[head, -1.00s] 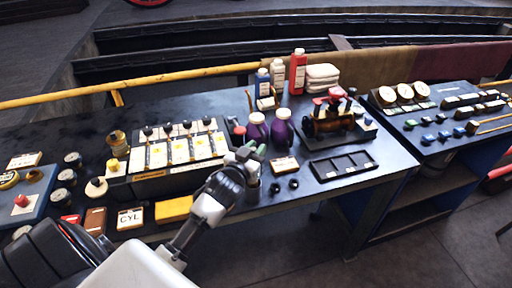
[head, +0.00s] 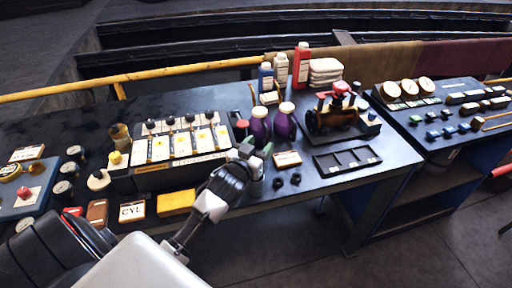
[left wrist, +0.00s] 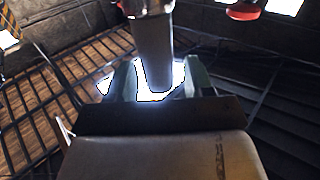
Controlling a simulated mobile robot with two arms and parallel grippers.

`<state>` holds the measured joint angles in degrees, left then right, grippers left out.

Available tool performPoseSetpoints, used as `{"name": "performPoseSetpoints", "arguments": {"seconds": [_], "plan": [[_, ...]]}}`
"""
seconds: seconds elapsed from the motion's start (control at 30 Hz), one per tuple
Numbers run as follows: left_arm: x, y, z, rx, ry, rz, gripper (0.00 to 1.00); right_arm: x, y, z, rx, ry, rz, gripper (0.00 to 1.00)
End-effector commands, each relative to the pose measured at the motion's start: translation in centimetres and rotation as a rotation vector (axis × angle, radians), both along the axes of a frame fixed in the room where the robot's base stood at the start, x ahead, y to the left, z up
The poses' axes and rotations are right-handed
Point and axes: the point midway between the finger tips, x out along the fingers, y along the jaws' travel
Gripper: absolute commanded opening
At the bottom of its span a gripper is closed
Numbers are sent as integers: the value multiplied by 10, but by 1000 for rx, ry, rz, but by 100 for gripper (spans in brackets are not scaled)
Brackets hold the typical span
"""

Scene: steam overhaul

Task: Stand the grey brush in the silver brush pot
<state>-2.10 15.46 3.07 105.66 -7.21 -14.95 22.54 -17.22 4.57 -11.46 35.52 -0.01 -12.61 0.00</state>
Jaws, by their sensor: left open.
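My left gripper (head: 256,148) is over the front edge of the bench, in front of two purple bottles. In the left wrist view its two green-grey fingers (left wrist: 160,82) stand apart. A grey, tapering cylinder (left wrist: 155,55) lies between them, with a shiny silver band (left wrist: 146,7) at the picture's top. It looks like the grey brush, but I cannot be sure. In the head view a small silver-grey cylinder (head: 257,170), probably the brush pot, shows just below the fingers, partly hidden by them. I cannot see whether the brush is inside it. My right gripper is not in view.
Purple bottles (head: 284,124) stand close behind the gripper. A label card (head: 287,159), small black rings (head: 295,179) and a dark divided tray (head: 347,161) lie to the right. A yellow block (head: 176,202) and a lever panel (head: 181,145) are to the left.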

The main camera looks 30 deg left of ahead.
Motion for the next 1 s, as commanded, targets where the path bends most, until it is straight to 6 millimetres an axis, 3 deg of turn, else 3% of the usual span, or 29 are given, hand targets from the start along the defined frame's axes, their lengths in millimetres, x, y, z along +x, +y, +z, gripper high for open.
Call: {"name": "performPoseSetpoints", "arguments": {"seconds": [0.17, 0.4, 0.6, 1.0], "plan": [[-19, -1, -3, 0, 2, 0, 52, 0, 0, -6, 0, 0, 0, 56], [-68, -6, -4, 0, 2, -1, 52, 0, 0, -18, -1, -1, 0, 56], [-97, -8, -2, 0, 1, 0, 52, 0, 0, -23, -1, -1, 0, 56], [-107, -8, 0, 0, 0, 0, 52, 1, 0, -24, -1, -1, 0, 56]]}}
